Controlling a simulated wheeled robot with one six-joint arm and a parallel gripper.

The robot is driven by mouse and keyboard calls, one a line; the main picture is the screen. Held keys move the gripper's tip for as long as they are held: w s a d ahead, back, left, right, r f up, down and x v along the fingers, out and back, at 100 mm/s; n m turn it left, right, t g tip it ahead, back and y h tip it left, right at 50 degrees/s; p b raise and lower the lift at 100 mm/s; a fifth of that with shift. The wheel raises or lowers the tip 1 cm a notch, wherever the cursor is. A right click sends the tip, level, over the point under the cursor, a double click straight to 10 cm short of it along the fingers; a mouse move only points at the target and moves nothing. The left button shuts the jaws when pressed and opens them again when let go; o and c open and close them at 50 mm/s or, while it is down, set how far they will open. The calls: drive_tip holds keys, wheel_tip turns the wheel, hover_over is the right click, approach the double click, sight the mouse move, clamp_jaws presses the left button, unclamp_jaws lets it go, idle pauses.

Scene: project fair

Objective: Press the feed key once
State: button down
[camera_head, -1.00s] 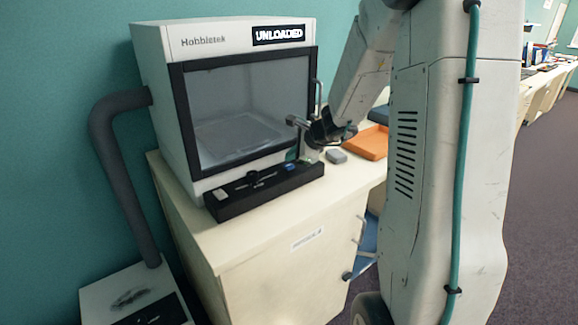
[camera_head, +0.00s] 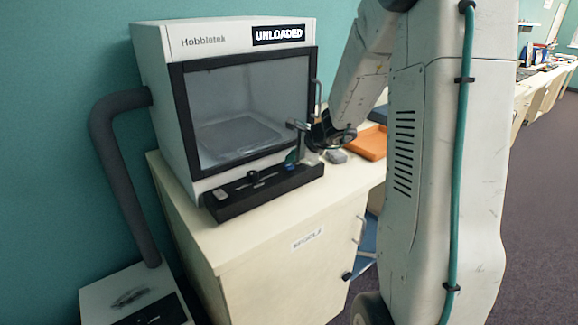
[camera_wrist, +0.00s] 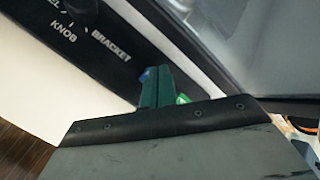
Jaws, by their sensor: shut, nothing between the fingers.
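A white boxed machine with a dark-framed window (camera_head: 245,105) stands on the cabinet and reads UNLOADED. A black control bar (camera_head: 235,207) lies along its front foot, with a pale key (camera_head: 221,194) at the left, a knob (camera_head: 253,178) in the middle and a blue key (camera_head: 290,167) at the right. No feed label is readable. My gripper (camera_head: 291,157) is shut and empty, pointing down at the bar's right end. In the wrist view, its green fingers (camera_wrist: 154,84) largely cover the blue key (camera_wrist: 144,74); contact cannot be told. A green patch (camera_wrist: 183,98) shows beside them.
An orange tray (camera_head: 369,142) and a small grey object (camera_head: 336,157) lie right of the machine on the cabinet top (camera_head: 245,235). The machine's window stands close behind my gripper. The cabinet top before the bar is clear.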

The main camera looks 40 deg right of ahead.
sight(292, 166)
drive_tip(key=shift+f, duration=0.45)
idle(0.6)
idle(0.4)
drive_tip(key=shift+r, duration=0.9)
drive_tip(key=shift+r, duration=2.5)
